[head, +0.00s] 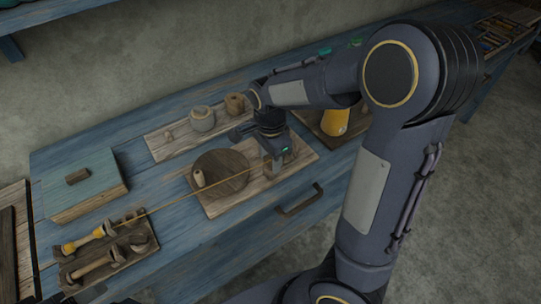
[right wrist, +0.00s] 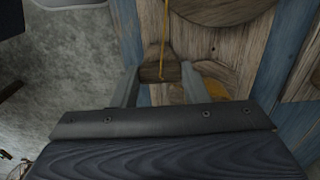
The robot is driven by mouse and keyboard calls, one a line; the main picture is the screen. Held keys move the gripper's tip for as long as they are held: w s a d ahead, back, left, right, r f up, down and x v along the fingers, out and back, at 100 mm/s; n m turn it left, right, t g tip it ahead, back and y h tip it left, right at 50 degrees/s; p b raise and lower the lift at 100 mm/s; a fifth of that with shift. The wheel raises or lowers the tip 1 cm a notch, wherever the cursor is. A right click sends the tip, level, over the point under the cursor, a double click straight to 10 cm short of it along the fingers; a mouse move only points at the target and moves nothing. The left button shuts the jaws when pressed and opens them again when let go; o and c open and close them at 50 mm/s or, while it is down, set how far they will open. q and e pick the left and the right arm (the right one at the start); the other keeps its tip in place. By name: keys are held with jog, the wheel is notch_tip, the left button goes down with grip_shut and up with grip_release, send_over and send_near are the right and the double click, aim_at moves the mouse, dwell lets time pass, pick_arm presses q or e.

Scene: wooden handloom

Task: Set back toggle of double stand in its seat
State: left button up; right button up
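A small brown wooden toggle (right wrist: 160,72) sits between the fingers of my right gripper (right wrist: 160,86) in the right wrist view, apparently gripped at its ends. A yellow cord (right wrist: 165,30) runs taut to it. In the head view my right gripper (head: 277,160) is low over the right part of a wooden board with a round disc (head: 222,172); the toggle is hard to make out there. The cord (head: 170,205) leads left to the back, yellow-wound spool (head: 88,240) of a two-spool stand (head: 140,238). The front spool (head: 97,264) looks bare. I cannot make out the seat. My left gripper is not seen.
A blue-green box (head: 85,190) stands at the table's left. A board with small pots (head: 202,119) lies behind the disc board. A yellow cone (head: 335,120) stands to the right, partly behind my right arm. A drawer handle (head: 300,200) is on the table's front.

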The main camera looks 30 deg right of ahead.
jog(key=o, duration=0.5)
jog(key=shift+o, duration=0.2)
notch_tip(320, 180, up, 8)
jog(key=shift+f+p, duration=0.1)
jog(key=shift+p, duration=0.45)
jog(key=s+a+r+n+t+y, duration=0.1)
jog(key=s+a+n+t+y, duration=0.1)
jog(key=s+n, duration=0.5)
jog(key=s+a+r+n+t+y+p, duration=0.1)
jog(key=s+a+r+n+t, duration=0.1)
jog(key=s+n, duration=0.6)
jog(key=shift+s+r+n+t+y+p, duration=0.2)
jog(key=shift+s+n+t+y+p, duration=0.15)
jog(key=shift+s+t, duration=0.6)
